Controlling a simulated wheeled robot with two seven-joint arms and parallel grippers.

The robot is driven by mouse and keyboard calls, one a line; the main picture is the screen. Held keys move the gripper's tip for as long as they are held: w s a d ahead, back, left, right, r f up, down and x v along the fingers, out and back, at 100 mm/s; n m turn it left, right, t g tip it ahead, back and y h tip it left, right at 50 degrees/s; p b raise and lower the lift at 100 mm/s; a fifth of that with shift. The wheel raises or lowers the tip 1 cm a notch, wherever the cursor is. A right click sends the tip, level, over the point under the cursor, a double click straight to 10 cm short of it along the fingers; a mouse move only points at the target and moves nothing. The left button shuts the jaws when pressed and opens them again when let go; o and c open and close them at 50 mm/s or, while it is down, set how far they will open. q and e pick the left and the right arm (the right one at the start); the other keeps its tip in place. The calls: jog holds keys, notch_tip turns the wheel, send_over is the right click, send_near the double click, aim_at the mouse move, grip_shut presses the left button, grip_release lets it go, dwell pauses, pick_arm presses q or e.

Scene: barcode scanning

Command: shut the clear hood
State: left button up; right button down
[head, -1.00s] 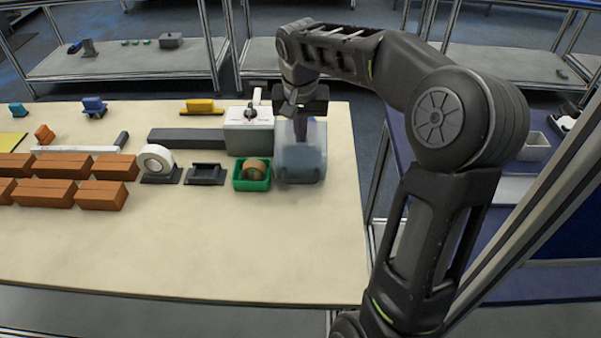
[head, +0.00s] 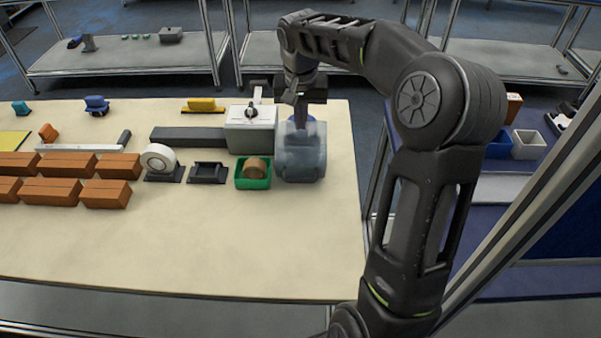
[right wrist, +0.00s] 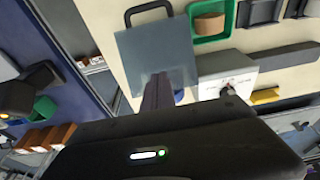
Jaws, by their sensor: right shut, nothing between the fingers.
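The clear hood (head: 300,162) is a bluish see-through box at the right end of the row on the table. In the right wrist view its flat panel (right wrist: 150,48) faces the camera, with a dark handle (right wrist: 148,12) at the far edge. My right gripper (head: 300,122) points down at the hood's back part. In the right wrist view its closed fingers (right wrist: 156,88) overlap the panel's near edge. I cannot tell whether they touch it. The fingers are shut and empty. My left gripper is not in view.
A grey-white machine with a knob (head: 250,130) stands left of the hood. The table front (head: 200,245) is clear.

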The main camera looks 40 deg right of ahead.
jog(key=shift+w+d+r+p, duration=0.5)
jog(key=shift+w+p, duration=0.2)
jog(key=shift+p, duration=0.2)
jog(key=shift+w+d, duration=0.25)
jog(key=shift+w+d+p, duration=0.2)
jog(key=shift+p, duration=0.15)
jog(key=shift+w+d+r+p, duration=0.2)
jog(key=shift+w+d+p, duration=0.25)
jog(key=shift+p, duration=0.25)
jog(key=shift+w+d+f+p, duration=0.1)
jog(key=shift+w+d+p, duration=0.45)
jog(key=shift+w, duration=0.2)
jog(key=shift+w+d+f, duration=0.15)
jog(key=shift+w+d, duration=0.85)
jog(key=shift+w, duration=0.15)
